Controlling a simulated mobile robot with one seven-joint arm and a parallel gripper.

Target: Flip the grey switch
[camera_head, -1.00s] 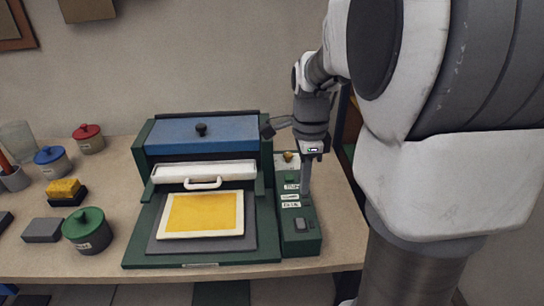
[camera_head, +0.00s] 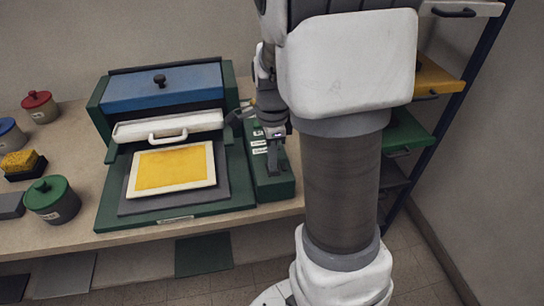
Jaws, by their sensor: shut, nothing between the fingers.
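The green control box (camera_head: 264,191) stands at the right side of the machine, with white labels and a green button on its top. My gripper (camera_head: 274,171) is shut and empty, pointing down over the front part of the box. Its fingertips are at the place of the grey switch, which I cannot make out apart from the grey fingers. Whether they touch it or press it, I cannot tell.
The green machine (camera_head: 105,205) has a blue lid (camera_head: 163,87), a white handle bar (camera_head: 168,127) and a yellow framed sheet (camera_head: 172,168). Lidded pots stand at left, including a green-lidded pot (camera_head: 51,200). Shelves of coloured drawers (camera_head: 403,130) stand at right.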

